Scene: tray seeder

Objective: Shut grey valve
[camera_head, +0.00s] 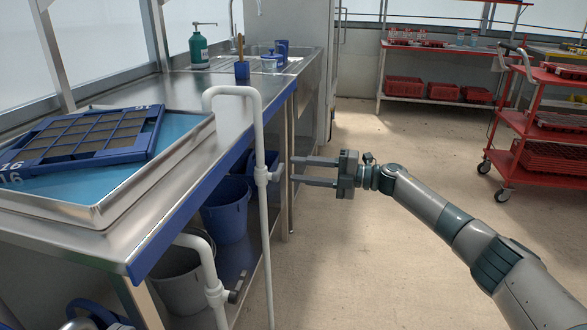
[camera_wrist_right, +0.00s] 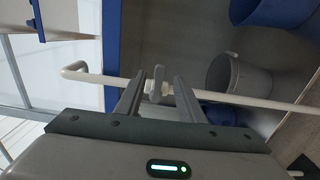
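A light grey valve (camera_head: 266,175) sits on a white upright pipe (camera_head: 265,230) at the front of the steel bench. Its small handle points right, toward my right gripper (camera_head: 293,171). The gripper's two fingers are apart and level, pointing left, with their tips close to the handle. In the right wrist view, the valve handle (camera_wrist_right: 157,85) shows between the open fingers (camera_wrist_right: 161,79); I cannot tell whether it touches them. A second valve with a darker grey handle (camera_head: 235,292) is on a lower white pipe (camera_head: 205,262). My left gripper cannot be made out.
The bench (camera_head: 235,115) holds a metal tray (camera_head: 100,212) with a blue seed frame (camera_head: 85,137). A blue bucket (camera_head: 225,215) and a grey bucket (camera_head: 178,275) stand under it. A red cart (camera_head: 530,130) is at the right. The floor (camera_head: 370,250) around my right arm is clear.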

